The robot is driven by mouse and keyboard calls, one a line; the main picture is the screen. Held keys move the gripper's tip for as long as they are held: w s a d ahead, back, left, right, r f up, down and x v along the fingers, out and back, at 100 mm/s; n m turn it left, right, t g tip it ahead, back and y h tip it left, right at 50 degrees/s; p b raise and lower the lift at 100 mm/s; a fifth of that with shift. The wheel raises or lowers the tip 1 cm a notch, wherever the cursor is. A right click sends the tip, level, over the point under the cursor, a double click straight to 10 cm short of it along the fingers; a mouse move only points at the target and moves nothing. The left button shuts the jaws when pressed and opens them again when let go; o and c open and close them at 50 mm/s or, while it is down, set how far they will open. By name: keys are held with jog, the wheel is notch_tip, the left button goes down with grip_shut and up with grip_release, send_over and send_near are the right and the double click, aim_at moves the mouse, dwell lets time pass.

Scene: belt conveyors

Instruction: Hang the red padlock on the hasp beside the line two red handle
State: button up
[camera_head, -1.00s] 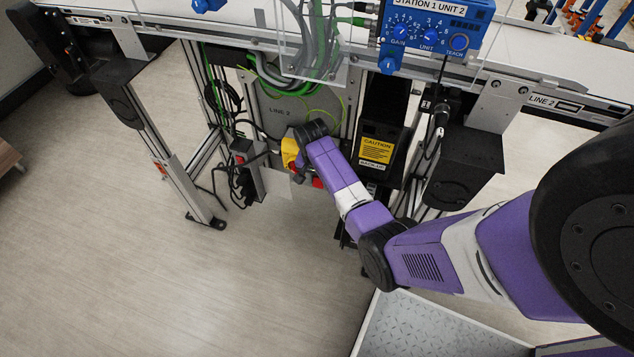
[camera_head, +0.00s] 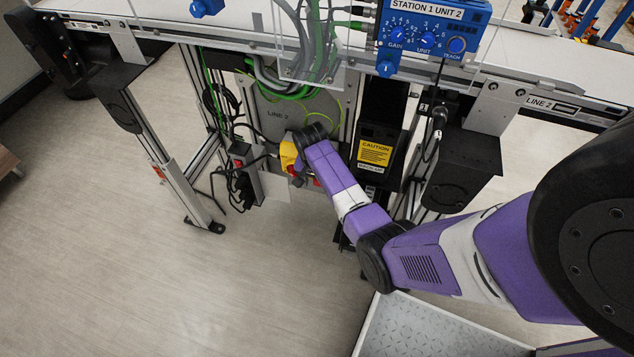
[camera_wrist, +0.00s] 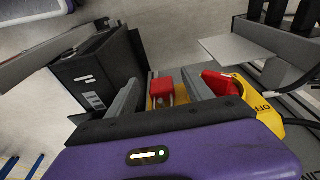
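The red padlock (camera_wrist: 162,87) shows in the wrist view between my gripper's fingertips, in front of a yellow surface, with its pale shackle legs towards the camera. My gripper (camera_wrist: 160,80) is open, and a gap shows between the padlock and each finger. The red handle (camera_wrist: 219,82) is just right of the right finger, on a yellow switch box (camera_wrist: 262,103) marked OFF. In the head view the yellow box (camera_head: 288,154) sits low on the line two panel, and my wrist covers most of this area. I cannot make out the hasp separately.
The grey LINE 2 panel (camera_head: 277,115) has green and grey cables in front of its top. A black unit with a yellow caution label (camera_head: 374,152) stands close to the right of my arm. The conveyor frame and blue control box (camera_head: 430,35) are above. Floor (camera_head: 150,280) is clear at left.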

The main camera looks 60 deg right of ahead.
notch_tip(320, 180, up, 8)
jog(key=a+p, duration=0.1)
jog(key=shift+a+f+p, duration=0.15)
jog(key=shift+a+p, duration=0.1)
jog(key=shift+p, duration=0.05)
dwell(0.3)
jog(key=shift+s, duration=0.1)
